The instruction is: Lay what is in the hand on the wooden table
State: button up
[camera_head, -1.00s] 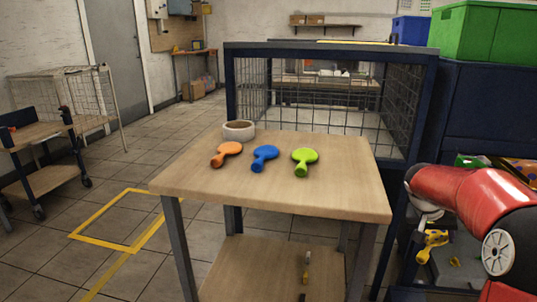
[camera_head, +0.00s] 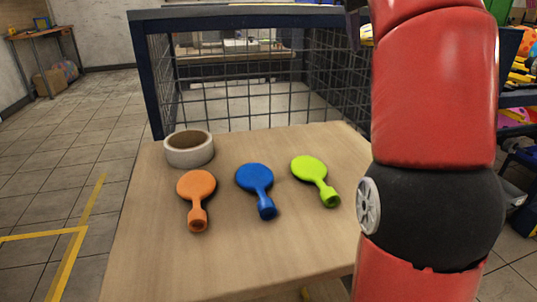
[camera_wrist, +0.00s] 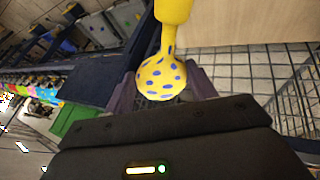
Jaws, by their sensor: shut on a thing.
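A pale ring-shaped roll (camera_head: 189,150) sits at the table's back left corner. A dark-framed mesh cage (camera_head: 235,90) stands right behind the table. The tabletop is bare in front of the balloons. Shelves with coloured items (camera_head: 520,75) are at the right edge.

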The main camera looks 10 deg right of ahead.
notch_tip(320, 180, down, 20)
jog(key=b, duration=0.8)
jog(key=shift+d, duration=0.1)
jog(key=shift+f, duration=0.15)
jog(key=o, duration=0.5)
jog(key=shift+s+r, duration=0.1)
jog(key=shift+r, duration=0.35)
jog(key=p+v, duration=0.3)
jog(key=v, duration=0.8)
jog(key=shift+r, duration=0.15)
jog(key=shift+s, duration=0.15)
